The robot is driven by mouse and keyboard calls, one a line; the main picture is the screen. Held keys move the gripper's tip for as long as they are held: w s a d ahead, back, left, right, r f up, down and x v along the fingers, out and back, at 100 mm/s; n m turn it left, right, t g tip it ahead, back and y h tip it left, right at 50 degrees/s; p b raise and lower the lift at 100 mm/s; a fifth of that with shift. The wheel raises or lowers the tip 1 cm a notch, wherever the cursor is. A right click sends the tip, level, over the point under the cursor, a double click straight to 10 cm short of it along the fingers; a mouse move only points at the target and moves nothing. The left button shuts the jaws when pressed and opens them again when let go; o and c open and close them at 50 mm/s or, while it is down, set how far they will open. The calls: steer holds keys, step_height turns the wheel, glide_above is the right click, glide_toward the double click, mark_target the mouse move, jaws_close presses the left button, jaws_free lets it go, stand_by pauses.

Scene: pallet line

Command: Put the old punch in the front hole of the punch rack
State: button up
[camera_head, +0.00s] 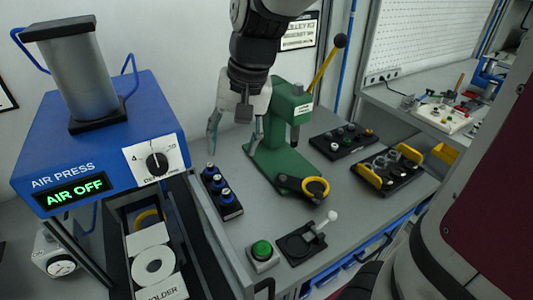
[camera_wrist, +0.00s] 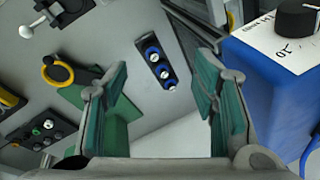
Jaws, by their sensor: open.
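A black rack (camera_head: 230,211) with blue-ringed, metal-topped pieces in a row stands on the bench beside the blue air press. It also shows between my fingers in the wrist view (camera_wrist: 170,84). I cannot tell which piece, if any, is the old punch, or make out an empty front hole. My gripper (camera_head: 234,138) is open and empty above the bench, over and behind the rack and left of the green hand press (camera_head: 267,158). The fingers show green pads in the wrist view (camera_wrist: 162,75). Nothing is between them at their own height.
The blue air press (camera_head: 95,140), reading AIR OFF, stands at left. A yellow ring (camera_head: 316,188) sits before the hand press. A green button (camera_head: 262,250) and a white-knobbed lever (camera_head: 326,220) are at the front. Black trays (camera_head: 343,141) (camera_head: 391,171) stand at right.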

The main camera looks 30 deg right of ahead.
steer(key=s+d+r+n+t+h, duration=0.1)
steer(key=s+r+n+t, duration=0.2)
steer(key=s, duration=1.1)
steer(key=shift+s+r+n+h, duration=0.4)
steer(key=shift+r+n, duration=0.45)
steer(key=shift+n, duration=0.35)
